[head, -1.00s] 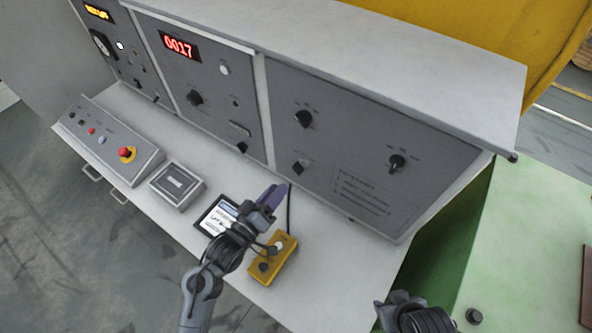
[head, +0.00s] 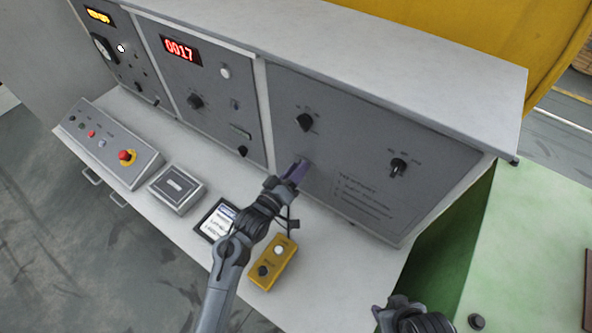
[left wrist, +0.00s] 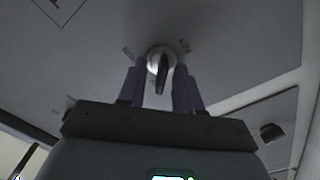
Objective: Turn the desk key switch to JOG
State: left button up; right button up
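The key switch (left wrist: 162,59) shows in the left wrist view as a round silver collar with a dark key in it, on the grey right-hand desk panel (head: 345,120). My left gripper (head: 300,165) is at the lower left of that panel and hides the switch in the head view. In the left wrist view its purple fingers (left wrist: 156,82) stand open on either side of the key, with gaps visible. My right gripper (head: 380,310) is at the bottom edge, away from the desk; its opening is unclear.
Two black selector knobs, one upper left (head: 305,121) and one at right (head: 398,167), sit on the same panel. A yellow button box (head: 273,262) and a tablet (head: 217,221) lie on the shelf below my left arm. A red emergency button (head: 126,156) is farther left.

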pick_arm(q)
grip_shut()
jog(key=shift+m, duration=0.3)
jog(key=m+p, duration=0.1)
jog(key=m, duration=0.2)
jog(key=shift+s+r, duration=0.1)
jog(key=shift+r, duration=0.05)
jog(key=m+p, duration=0.1)
jog(key=m, duration=0.2)
jog(key=shift+d, duration=0.15)
jog(key=shift+s+m, duration=0.1)
jog(key=shift+m, duration=1)
